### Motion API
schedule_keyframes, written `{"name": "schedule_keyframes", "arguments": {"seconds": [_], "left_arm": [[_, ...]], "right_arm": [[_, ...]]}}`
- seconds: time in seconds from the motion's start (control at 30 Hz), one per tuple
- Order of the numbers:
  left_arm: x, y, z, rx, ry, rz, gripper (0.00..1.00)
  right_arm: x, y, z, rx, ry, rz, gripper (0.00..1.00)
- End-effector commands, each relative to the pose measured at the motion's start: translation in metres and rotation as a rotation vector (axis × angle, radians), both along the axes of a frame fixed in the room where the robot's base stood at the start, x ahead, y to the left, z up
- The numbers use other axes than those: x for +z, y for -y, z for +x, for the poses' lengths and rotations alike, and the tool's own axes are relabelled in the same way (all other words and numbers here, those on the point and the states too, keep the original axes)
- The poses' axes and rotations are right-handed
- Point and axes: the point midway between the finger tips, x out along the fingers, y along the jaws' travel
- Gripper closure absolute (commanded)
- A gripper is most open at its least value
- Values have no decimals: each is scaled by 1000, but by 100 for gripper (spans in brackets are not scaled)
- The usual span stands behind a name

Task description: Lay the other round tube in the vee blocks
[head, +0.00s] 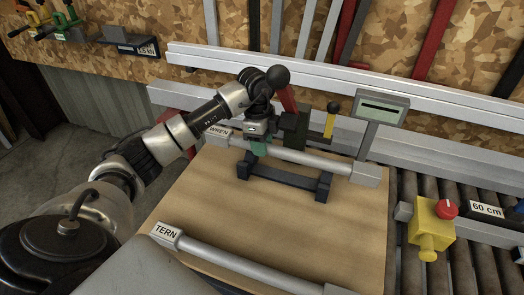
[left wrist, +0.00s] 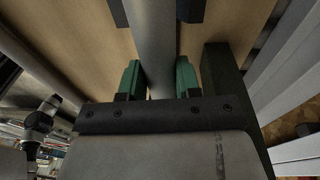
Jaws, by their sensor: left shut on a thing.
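A grey round tube (head: 300,154) has pale square ends, the left one marked WREN. My left gripper (head: 259,146) is shut on this tube left of its middle. In the left wrist view the tube (left wrist: 153,40) runs between green fingers. The dark vee blocks (head: 285,175) stand mid-board; wood shows between them and the tube in the head view, so the tube looks apart from them. Dark pieces (left wrist: 190,10) show beside the tube in the left wrist view. A second round tube (head: 245,263), marked TERN, lies along the front of the board. My right gripper is out of view.
Metal rails (head: 430,155) and a grey display on a post (head: 381,108) stand behind. A yellow box with a red button (head: 431,228) stands at right beside rollers (head: 475,265).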

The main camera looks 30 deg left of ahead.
Motion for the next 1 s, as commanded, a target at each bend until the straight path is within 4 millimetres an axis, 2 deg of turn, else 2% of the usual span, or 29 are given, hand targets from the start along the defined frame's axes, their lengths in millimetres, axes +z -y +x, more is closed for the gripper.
{"name": "schedule_keyframes", "arguments": {"seconds": [0.3, 0.97, 1.0], "left_arm": [[-33, 0, -1, -1, 0, -1, 100], [-46, 0, -1, -1, 1, 0, 100], [-46, 0, -1, -1, 0, 1, 61]], "right_arm": [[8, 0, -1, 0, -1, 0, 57], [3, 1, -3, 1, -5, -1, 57], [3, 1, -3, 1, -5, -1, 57]]}}
